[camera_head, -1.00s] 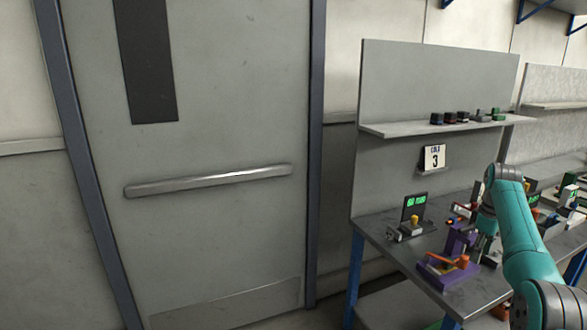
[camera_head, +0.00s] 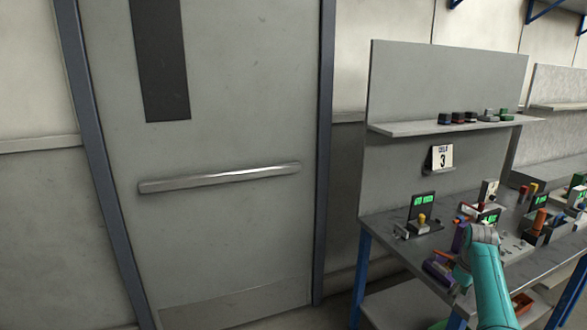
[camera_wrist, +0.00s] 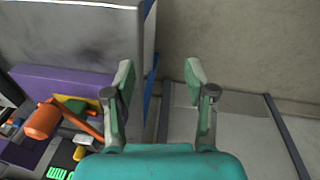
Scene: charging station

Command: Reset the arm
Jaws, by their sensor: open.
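My teal arm reaches in from the lower right of the head view, bent low in front of the bench. My gripper (camera_wrist: 160,88) shows in the wrist view with its two fingers well apart and nothing between them. In the head view the gripper itself is hidden behind my arm. A purple fixture (camera_wrist: 70,85) with an orange handle (camera_wrist: 42,121) lies left of the fingers in the wrist view, apart from them.
The grey bench (camera_head: 392,234) has blue legs and carries several devices with green displays. A back panel holds a shelf (camera_head: 410,128) with small dark and green blocks, and a "3" card (camera_head: 441,158). A grey door (camera_head: 225,120) with a push bar stands left.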

